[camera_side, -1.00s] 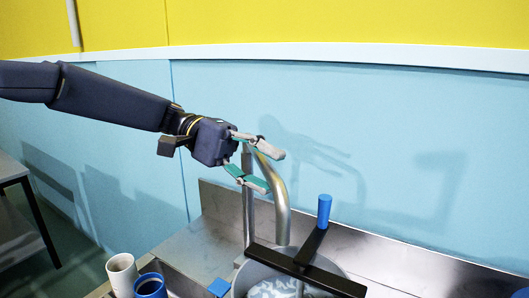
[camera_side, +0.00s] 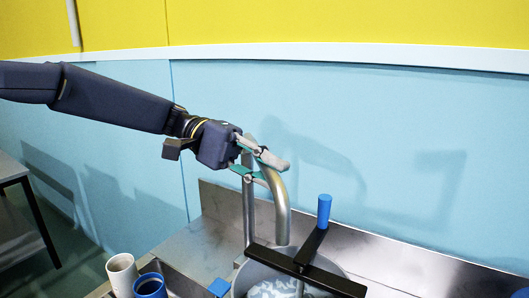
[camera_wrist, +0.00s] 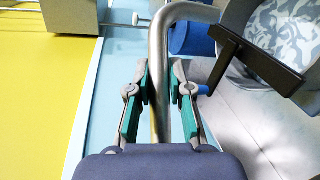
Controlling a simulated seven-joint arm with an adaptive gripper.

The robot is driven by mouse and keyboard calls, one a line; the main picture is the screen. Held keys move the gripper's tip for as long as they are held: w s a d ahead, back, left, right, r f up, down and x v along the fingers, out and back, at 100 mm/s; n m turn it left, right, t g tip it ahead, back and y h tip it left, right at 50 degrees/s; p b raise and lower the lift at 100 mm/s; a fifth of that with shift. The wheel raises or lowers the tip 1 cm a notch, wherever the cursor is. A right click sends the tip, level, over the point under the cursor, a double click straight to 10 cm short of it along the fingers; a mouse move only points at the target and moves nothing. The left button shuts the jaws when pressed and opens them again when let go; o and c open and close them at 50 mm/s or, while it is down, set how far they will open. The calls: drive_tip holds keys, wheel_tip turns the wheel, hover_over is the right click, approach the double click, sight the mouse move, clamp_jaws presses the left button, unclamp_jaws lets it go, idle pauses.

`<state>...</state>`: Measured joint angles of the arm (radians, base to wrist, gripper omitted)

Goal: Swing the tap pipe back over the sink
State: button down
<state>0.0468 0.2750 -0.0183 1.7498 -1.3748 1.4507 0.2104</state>
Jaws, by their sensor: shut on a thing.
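The tap pipe (camera_side: 282,211) is a silver tube that rises from the metal counter, bends over at the top and comes down at the right. Its lower end is in front of or above a round grey vessel (camera_side: 258,275). My gripper (camera_side: 265,166) is shut on the pipe near its upper bend. In the wrist view the pipe (camera_wrist: 159,60) passes between the two green-padded fingers (camera_wrist: 160,88), one on each side. The sink is hard to make out; a metal edge (camera_side: 178,275) shows at the lower left.
A black bar (camera_side: 290,264) with an upright blue handle (camera_side: 324,209) crosses the round vessel, close right of the pipe. Patterned grey-and-white stuff (camera_side: 275,289) lies inside. A white cup (camera_side: 122,270) and a blue cup (camera_side: 150,285) stand lower left. A wall is behind.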

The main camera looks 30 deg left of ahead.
idle(0.4)
drive_tip(key=s+a+m+g+y, duration=0.4)
drive_tip(key=a+m+g, duration=0.5)
drive_tip(key=a, duration=0.3)
drive_tip(key=shift+s+a+g+y, duration=0.35)
drive_tip(key=shift+s+g, duration=0.25)
drive_tip(key=shift+g, duration=0.2)
drive_tip(key=c, duration=1.1)
unclamp_jaws()
drive_tip(key=shift+o, duration=0.2)
